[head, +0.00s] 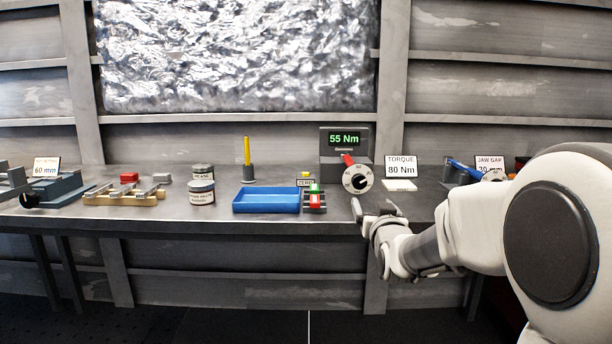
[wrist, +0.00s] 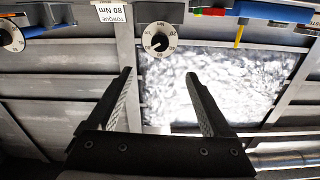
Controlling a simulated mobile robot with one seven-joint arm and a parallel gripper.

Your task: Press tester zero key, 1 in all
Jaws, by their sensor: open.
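The torque tester (head: 345,140) stands at the back of the bench, its green display reading 55 Nm. A red-handled tool with a round white dial (head: 357,179) is at its front; the dial also shows in the wrist view (wrist: 158,40). I cannot make the key out in the wrist view. My gripper (head: 373,208) is open and empty at the bench's front edge, right of the key and apart from it; its fingers (wrist: 158,75) point towards the dial.
A blue tray (head: 266,201), a red-and-green piece on a rack (head: 315,199), two jars (head: 201,192) and a yellow upright tool (head: 247,152) stand to the left. A TORQUE 80 Nm card (head: 401,167) and a white block (head: 399,185) are right of the dial.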

